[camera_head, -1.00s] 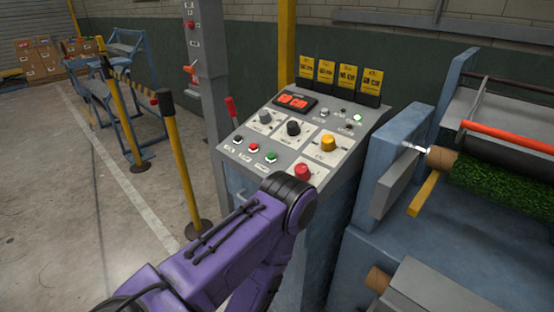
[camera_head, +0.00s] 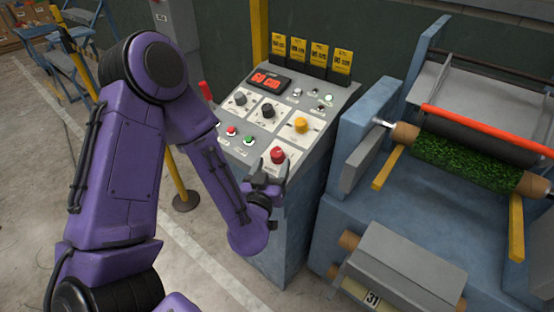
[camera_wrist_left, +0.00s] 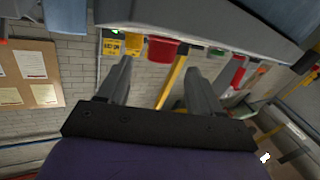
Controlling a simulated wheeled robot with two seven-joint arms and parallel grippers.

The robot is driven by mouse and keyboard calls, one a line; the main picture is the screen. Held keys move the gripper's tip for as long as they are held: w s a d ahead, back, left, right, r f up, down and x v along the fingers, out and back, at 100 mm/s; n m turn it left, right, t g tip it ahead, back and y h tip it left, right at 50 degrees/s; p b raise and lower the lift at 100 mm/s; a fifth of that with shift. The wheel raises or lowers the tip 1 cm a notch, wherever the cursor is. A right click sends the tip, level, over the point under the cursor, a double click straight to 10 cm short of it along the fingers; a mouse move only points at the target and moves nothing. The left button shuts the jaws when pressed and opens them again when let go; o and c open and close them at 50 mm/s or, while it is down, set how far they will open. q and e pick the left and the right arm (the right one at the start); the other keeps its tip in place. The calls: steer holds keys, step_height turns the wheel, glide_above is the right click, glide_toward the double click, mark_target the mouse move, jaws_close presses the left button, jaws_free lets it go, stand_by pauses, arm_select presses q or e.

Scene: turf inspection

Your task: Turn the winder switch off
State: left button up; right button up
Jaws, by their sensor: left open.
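The sloped control panel (camera_head: 235,150) carries two dark rotary knobs (camera_head: 240,98) (camera_head: 267,111), a yellow knob (camera_head: 301,124) and a red mushroom button (camera_head: 278,155). Its labels are too small to read, so I cannot tell which control is the winder switch. My left gripper (camera_head: 268,178) is open and empty at the panel's front edge, just below the red mushroom button. In the left wrist view, the two fingers (camera_wrist_left: 159,66) stand apart, with the red button (camera_wrist_left: 162,47) beyond them, near the panel's edge. My right gripper is out of view.
A red digital display (camera_head: 269,81) and several yellow tags (camera_head: 299,48) are at the panel's top. Small push buttons (camera_head: 232,131) sit on its lower left. The blue roller machine (camera_head: 350,222) with a green turf roll (camera_head: 455,159) stands close on the right. A yellow post (camera_head: 180,180) stands left.

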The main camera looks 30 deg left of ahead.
mark_target(276, 155)
arm_select(q)
steer(key=shift+r+p+x, duration=0.25)
steer(key=shift+p+x, duration=0.7)
steer(key=shift+x, duration=0.1)
steer(key=x, duration=0.3)
steer(key=shift+f+p, duration=0.15)
steer(key=shift+p, duration=0.25)
steer(key=shift+w+a+f, duration=0.1)
steer(key=shift+w+a, duration=0.05)
steer(key=shift+w, duration=0.2)
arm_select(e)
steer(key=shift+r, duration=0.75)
arm_select(q)
steer(key=c, duration=1)
steer(key=shift+o, duration=0.2)
